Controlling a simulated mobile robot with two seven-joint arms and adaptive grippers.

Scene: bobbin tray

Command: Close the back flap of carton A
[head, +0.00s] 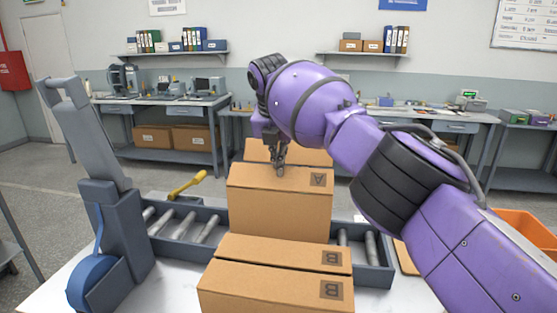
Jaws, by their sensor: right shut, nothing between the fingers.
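Carton A (279,212) is a brown box in the middle of the head view, standing at the roller conveyor. A panel marked "A" (304,180) lies over its top near side. Behind it, a plain cardboard panel (312,157) rises at the far side, apparently the back flap, standing up or tilted; its exact angle is unclear. My right gripper (279,172) reaches down over the carton top, fingers shut and empty, in front of that panel. Whether the fingertips touch the cardboard cannot be told. My left gripper is out of view.
Carton B (270,276), with two "B" labels, stands nearest me. The roller conveyor (190,238) runs behind it. A grey upright device (108,215) with a blue wheel stands left, near a yellow-handled tool (188,184). An orange bin (527,228) is at right.

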